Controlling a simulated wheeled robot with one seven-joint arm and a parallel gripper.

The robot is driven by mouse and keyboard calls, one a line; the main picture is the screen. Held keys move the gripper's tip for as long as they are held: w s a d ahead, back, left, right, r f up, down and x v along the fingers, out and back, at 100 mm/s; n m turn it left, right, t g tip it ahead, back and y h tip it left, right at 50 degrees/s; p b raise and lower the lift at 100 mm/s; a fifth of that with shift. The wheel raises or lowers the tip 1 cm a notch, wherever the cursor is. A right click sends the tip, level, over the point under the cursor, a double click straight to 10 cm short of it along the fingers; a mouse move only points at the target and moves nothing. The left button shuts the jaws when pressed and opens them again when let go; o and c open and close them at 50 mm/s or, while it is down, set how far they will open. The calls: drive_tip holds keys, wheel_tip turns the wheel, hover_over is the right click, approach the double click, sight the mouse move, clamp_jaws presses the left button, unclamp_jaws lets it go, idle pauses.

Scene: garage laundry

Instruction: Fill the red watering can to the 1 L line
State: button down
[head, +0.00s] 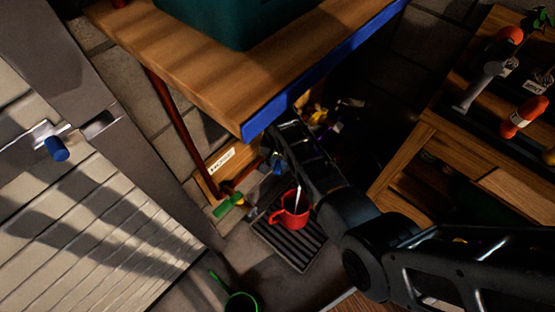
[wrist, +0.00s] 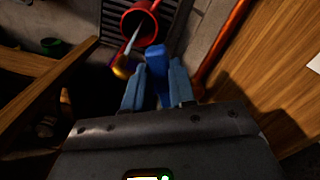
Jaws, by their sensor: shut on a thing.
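The red watering can (head: 295,217) stands upright on a dark slatted grate under the shelf. It also shows in the wrist view (wrist: 139,24), with its open mouth toward the camera. A pale thin stream (wrist: 132,40) runs between the brass-coloured spout (wrist: 124,68) and the can's mouth. My gripper (wrist: 157,84) is shut on a blue tap handle (wrist: 155,58), above and beside the can. In the head view, my arm partly hides the gripper and tap. The 1 L line and water level cannot be made out.
The slatted grate (head: 279,244) lies on the floor. A wooden shelf with a blue edge (head: 322,70) overhangs my arm. A red pipe (wrist: 222,45) runs close beside the gripper. A green bucket (head: 241,303) stands in front. A workbench (head: 480,170) with tools is at right.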

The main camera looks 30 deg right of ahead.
drive_tip(key=c, duration=0.9)
unclamp_jaws()
drive_tip(key=shift+r, duration=0.1)
drive_tip(key=shift+r+p, duration=0.65)
drive_tip(key=shift+r, duration=3.1)
